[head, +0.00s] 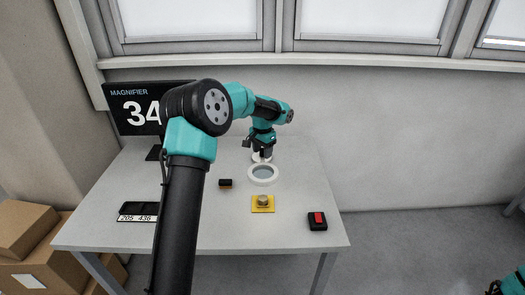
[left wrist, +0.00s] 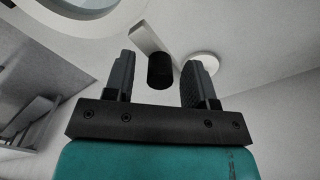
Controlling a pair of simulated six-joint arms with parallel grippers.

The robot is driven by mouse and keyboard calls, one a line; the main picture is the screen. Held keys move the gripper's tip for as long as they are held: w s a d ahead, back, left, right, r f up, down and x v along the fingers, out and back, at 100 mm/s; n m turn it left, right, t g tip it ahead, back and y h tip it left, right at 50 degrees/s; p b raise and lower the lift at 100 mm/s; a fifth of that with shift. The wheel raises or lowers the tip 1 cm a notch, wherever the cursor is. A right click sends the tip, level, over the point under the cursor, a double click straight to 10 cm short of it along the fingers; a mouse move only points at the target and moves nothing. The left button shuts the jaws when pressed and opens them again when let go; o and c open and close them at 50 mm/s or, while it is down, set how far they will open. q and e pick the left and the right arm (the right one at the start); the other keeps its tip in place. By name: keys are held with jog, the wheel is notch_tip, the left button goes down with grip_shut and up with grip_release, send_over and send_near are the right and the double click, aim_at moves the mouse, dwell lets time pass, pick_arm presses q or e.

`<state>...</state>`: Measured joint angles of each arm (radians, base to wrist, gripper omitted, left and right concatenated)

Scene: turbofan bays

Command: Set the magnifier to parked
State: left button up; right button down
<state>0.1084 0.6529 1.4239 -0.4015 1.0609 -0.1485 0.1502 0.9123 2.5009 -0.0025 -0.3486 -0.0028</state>
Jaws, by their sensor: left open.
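The magnifier has a white ring with a pale lens (head: 263,174), lying over the table behind a yellow pad. Its white round base (left wrist: 204,66) and a white bar (left wrist: 152,36) show in the left wrist view, with the ring's rim at the upper left. A short black cylindrical knob (left wrist: 160,71) is at the end of the bar. My left gripper (head: 262,152) is over the back of the magnifier, pointing down. In the left wrist view its open fingers (left wrist: 156,80) stand on either side of the knob, with a gap on both sides. A monitor (head: 135,108) reads MAGNIFIER and 34, partly hidden by my arm.
A yellow pad with a round metal knob (head: 263,202), a red rocker switch (head: 317,220) and a small black block (head: 225,183) are on the white table (head: 285,238). A display reading 205 436 (head: 138,212) is at the left. Cardboard boxes (head: 30,240) stand left of the table.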

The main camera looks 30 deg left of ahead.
pick_arm(q)
grip_shut()
dwell(0.3)
